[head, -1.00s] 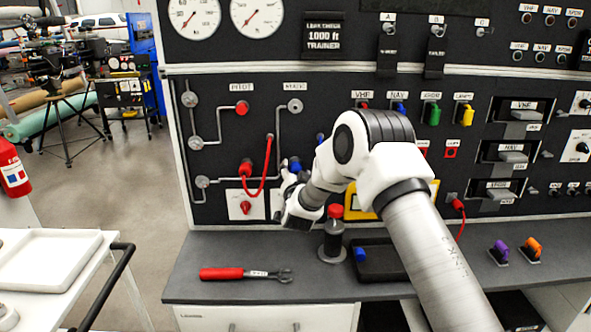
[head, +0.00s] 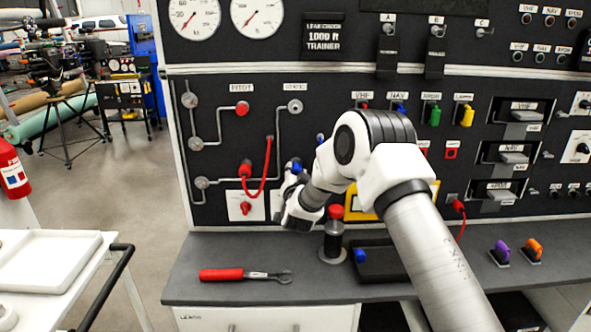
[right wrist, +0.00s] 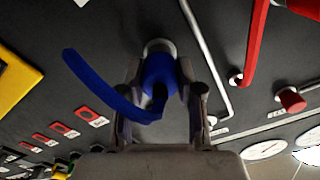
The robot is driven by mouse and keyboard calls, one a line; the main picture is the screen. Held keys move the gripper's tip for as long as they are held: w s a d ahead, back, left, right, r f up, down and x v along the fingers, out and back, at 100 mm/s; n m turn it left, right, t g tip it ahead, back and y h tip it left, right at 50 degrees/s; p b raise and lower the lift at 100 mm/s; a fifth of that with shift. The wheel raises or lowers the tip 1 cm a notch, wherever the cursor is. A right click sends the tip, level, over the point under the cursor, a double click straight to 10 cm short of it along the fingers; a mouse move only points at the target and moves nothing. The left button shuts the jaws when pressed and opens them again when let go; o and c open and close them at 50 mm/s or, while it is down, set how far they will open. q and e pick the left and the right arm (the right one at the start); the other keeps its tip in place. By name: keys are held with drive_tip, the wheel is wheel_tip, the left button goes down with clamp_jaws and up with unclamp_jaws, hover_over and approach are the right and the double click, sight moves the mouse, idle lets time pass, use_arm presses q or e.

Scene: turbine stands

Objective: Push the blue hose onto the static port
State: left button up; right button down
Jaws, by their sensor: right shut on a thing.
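The blue hose (head: 296,166) is at the panel below the static port, mostly hidden behind my right arm in the head view. In the right wrist view, the blue hose's end (right wrist: 158,75) is between the two fingers of my right gripper (right wrist: 157,98), which is shut on it. A round silver fitting sits directly behind that end; I cannot tell if they touch. The hose curves away to the left there. The static port (head: 295,105) is a bare silver fitting under the STATIC label. My left gripper is not in view.
A red hose (head: 266,168) hangs left of my right gripper, and a red cap (head: 242,108) is on the pitot port. A dark bottle with a red top (head: 333,243), a red-handled wrench (head: 222,274) and a black tray (head: 378,272) are on the bench below.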

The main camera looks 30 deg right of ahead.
sight(296, 174)
drive_tip(key=shift+s, duration=0.1)
drive_tip(key=shift+s+a+r, duration=0.1)
drive_tip(key=shift+s+a, duration=0.2)
drive_tip(key=shift+s, duration=0.1)
idle(0.3)
drive_tip(key=shift+v, duration=1.55)
